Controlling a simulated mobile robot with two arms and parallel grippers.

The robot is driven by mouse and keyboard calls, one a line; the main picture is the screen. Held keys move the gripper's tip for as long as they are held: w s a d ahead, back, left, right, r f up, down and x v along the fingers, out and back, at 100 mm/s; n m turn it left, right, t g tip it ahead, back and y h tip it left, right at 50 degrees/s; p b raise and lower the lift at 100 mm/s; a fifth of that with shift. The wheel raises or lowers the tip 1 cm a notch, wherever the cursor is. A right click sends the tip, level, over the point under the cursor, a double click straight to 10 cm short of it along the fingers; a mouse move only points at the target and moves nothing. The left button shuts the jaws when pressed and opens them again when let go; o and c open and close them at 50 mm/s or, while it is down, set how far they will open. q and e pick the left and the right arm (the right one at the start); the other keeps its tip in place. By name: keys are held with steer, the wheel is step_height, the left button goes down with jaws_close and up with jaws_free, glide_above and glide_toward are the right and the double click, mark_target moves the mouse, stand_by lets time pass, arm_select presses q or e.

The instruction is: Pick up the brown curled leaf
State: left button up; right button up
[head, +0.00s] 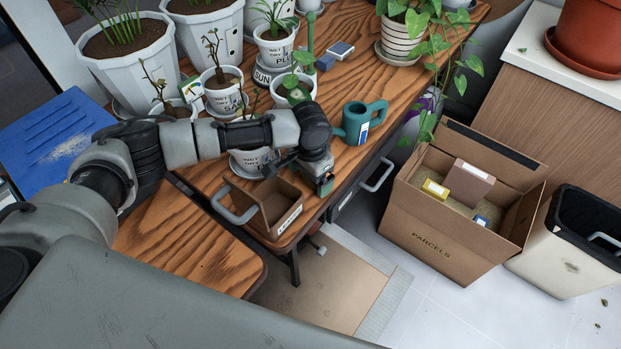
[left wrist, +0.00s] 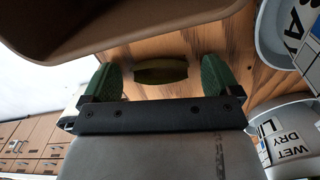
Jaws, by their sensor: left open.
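The brown curled leaf (left wrist: 161,70) lies on the wooden table (left wrist: 195,45) in the left wrist view, an olive-brown strip. It shows between the two green fingertips of my left gripper (left wrist: 159,77), with a gap on each side. The gripper is open and holds nothing. In the head view my left gripper (head: 325,184) points down at the table's front edge, just right of the brown handled box (head: 262,208). The leaf cannot be made out there, hidden by the gripper or the box. My right gripper is not in view.
The box wall (left wrist: 120,25) is close to the fingers. White labelled pots (head: 250,160) stand behind my arm, and a teal watering can (head: 358,122) stands to the right. A parcels carton (head: 425,235) and bin (head: 568,245) are on the floor.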

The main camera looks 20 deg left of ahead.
arm_select(q)
steer(key=c, duration=1)
steer(key=shift+r, duration=0.15)
